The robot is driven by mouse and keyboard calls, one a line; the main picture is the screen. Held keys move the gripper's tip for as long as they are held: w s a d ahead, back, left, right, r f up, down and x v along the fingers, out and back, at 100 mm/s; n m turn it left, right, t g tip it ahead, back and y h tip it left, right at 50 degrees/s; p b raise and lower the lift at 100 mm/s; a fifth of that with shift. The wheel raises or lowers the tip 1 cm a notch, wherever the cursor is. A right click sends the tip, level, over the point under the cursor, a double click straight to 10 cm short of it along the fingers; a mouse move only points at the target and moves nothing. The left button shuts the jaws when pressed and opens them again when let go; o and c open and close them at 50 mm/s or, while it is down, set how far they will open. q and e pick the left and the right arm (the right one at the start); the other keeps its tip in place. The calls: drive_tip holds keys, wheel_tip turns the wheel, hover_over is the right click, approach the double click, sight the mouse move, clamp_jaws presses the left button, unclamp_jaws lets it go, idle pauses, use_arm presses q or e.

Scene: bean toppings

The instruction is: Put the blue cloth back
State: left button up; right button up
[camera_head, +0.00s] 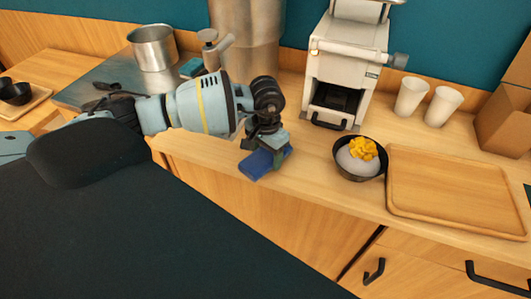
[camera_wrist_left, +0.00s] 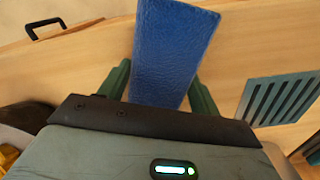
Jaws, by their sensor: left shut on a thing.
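The blue cloth (camera_head: 256,165) is a flat, folded rectangle at the counter's front edge in the head view. My left gripper (camera_head: 270,150) points down at it and is shut on it. In the left wrist view, the cloth (camera_wrist_left: 172,50) reaches outward from between the two green fingers of my left gripper (camera_wrist_left: 158,88). I cannot tell whether the cloth touches the counter. My right gripper is in neither view.
A dark bowl (camera_head: 341,170) with white and yellow food stands right of the gripper, beside a wooden tray (camera_head: 450,190). A white machine (camera_head: 343,75) and two cups (camera_head: 411,97) stand behind. A slatted grey-green plate (camera_wrist_left: 278,98) lies right of the cloth in the wrist view.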

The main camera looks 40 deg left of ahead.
use_arm(q)
drive_tip(key=shift+f, duration=0.2)
drive_tip(key=o, duration=1)
drive_tip(key=shift+c, duration=0.2)
